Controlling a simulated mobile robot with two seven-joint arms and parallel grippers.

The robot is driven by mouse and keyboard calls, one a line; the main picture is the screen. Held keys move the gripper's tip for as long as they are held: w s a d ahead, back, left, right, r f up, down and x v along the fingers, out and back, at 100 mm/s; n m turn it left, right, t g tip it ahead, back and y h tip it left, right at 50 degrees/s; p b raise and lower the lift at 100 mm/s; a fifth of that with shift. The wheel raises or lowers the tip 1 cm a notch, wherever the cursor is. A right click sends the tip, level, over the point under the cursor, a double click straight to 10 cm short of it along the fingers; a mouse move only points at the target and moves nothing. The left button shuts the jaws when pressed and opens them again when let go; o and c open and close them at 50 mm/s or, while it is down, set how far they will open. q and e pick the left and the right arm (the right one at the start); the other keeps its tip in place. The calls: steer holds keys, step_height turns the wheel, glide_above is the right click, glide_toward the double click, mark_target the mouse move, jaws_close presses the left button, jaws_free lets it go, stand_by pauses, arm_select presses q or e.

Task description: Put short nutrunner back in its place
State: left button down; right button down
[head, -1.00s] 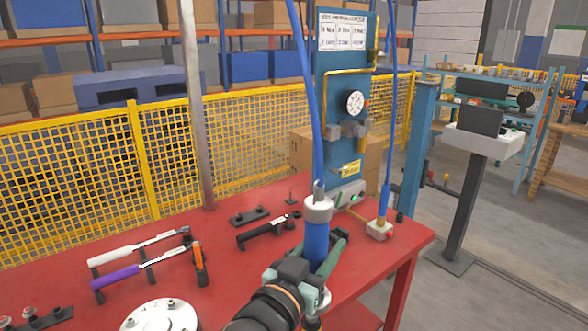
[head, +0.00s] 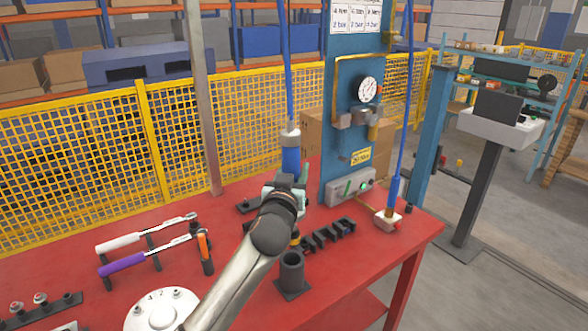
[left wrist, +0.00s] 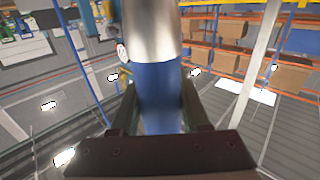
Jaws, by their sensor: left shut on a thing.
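The short nutrunner (head: 291,160) is a blue cylinder with a silver-grey cap, hanging upright from a blue hose. My left gripper (head: 287,185) is shut around it, above the back of the red table. In the left wrist view the nutrunner (left wrist: 160,95) stands between the two fingers of the gripper (left wrist: 160,118). Its lower end is hidden behind my gripper and arm in the head view. A dark upright cup holder (head: 291,275) on a square base stands nearer on the table, its top open and apparently empty. My right gripper is not in view.
A black slotted rack (head: 328,236) lies behind the holder. A blue post with a gauge (head: 368,90) rises at the back. A second blue tool (head: 394,192) stands in a white base at right. Torque wrenches (head: 140,250) and a round flange (head: 160,308) lie left.

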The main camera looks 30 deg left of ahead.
arm_select(q)
steer(key=shift+r, duration=0.15)
steer(key=shift+f+b, duration=1.45)
steer(key=shift+f, duration=0.6)
steer(key=shift+f+b, duration=2.45)
steer(key=shift+f, duration=0.85)
steer(key=shift+f+b, duration=0.4)
steer(key=shift+b, duration=0.15)
steer(key=shift+f+b, duration=0.3)
steer(key=shift+f, duration=0.05)
steer(key=shift+f+b, duration=0.85)
steer(key=shift+f, duration=0.25)
steer(key=c, duration=0.6)
jaws_free()
steer(key=shift+d, duration=0.1)
steer(key=o, duration=0.3)
steer(key=shift+f, duration=0.1)
